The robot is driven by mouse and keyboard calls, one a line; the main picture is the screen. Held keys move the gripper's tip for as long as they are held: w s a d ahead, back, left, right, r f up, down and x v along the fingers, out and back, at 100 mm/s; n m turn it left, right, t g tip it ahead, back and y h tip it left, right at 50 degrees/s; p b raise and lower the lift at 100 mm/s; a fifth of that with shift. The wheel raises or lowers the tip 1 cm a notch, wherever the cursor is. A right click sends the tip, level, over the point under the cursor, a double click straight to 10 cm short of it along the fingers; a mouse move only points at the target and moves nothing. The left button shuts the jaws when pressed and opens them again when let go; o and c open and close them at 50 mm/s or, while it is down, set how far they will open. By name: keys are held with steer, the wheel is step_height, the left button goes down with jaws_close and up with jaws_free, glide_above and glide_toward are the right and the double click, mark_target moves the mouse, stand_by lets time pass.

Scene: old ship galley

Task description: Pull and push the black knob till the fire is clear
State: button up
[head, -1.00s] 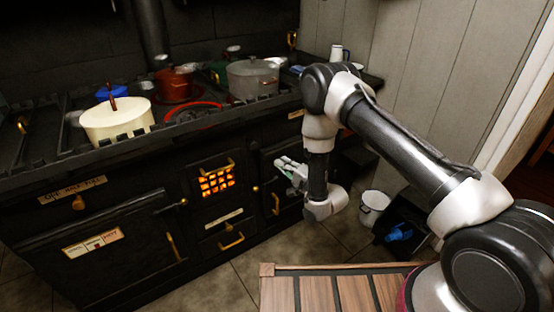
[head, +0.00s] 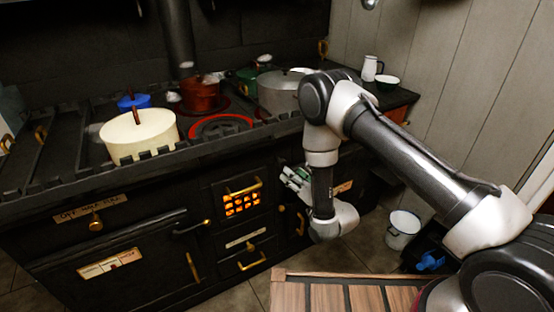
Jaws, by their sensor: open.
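The black stove (head: 150,215) fills the left and middle of the head view. Its fire glows orange behind a small barred grate (head: 243,204) under a brass handle. A brass knob (head: 96,225) sits below a lettered plate (head: 90,208) at the left of the stove front. I cannot make out a black knob for certain against the dark stove. My gripper (head: 293,178) is open and looks empty, in front of the stove front, right of the grate. Part of it is hidden behind my wrist.
A cream pot (head: 140,137), a red pot (head: 200,95) and a grey pot (head: 280,95) stand on the stove top. A red ring (head: 221,126) lies between them. A white bucket (head: 402,229) stands on the floor at right. A slatted wooden surface (head: 330,296) is at the front.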

mark_target(284, 165)
steer(key=w+a+n, duration=0.1)
steer(key=w, duration=0.1)
steer(key=w+a+n, duration=0.1)
steer(key=w+a, duration=0.1)
steer(key=w+a+n, duration=0.1)
steer(key=w, duration=0.1)
steer(key=shift+w+a+r+n, duration=0.1)
steer(key=shift+w+a+n, duration=0.1)
steer(key=shift+w+n, duration=0.1)
jaws_close()
